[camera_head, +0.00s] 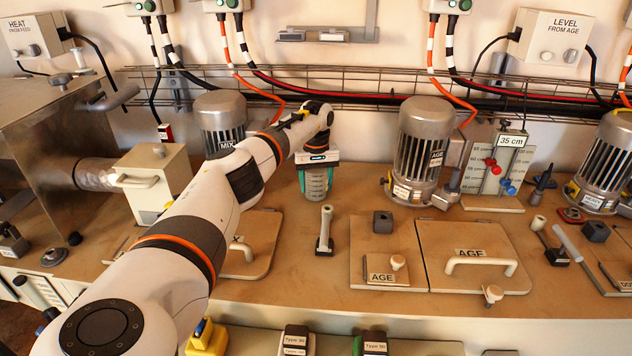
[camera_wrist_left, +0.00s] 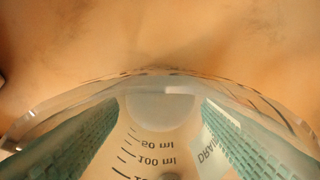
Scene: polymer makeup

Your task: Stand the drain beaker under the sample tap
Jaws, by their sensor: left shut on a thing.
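The drain beaker (camera_head: 316,187) is a clear cup at the back of the tan bench, left of centre. In the left wrist view the beaker (camera_wrist_left: 150,140) fills the lower half, with ml marks and a "DRAIN" label. My left gripper (camera_head: 316,176) points down with its teal-padded fingers on either side of the beaker, shut on it. The beaker looks upright; I cannot tell whether its base touches the bench. A small pale knobbed fitting (camera_head: 493,293) sits at the bench's front edge below the AGE lid; I cannot tell whether it is the sample tap. My right gripper is out of view.
A pale upright handle on a black base (camera_head: 325,230) stands just in front of the beaker. The MIX motor (camera_head: 220,118) and AGE motor (camera_head: 425,140) flank it behind. AGE lids (camera_head: 475,256) lie to the right. Bare bench (camera_head: 310,275) is clear in front.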

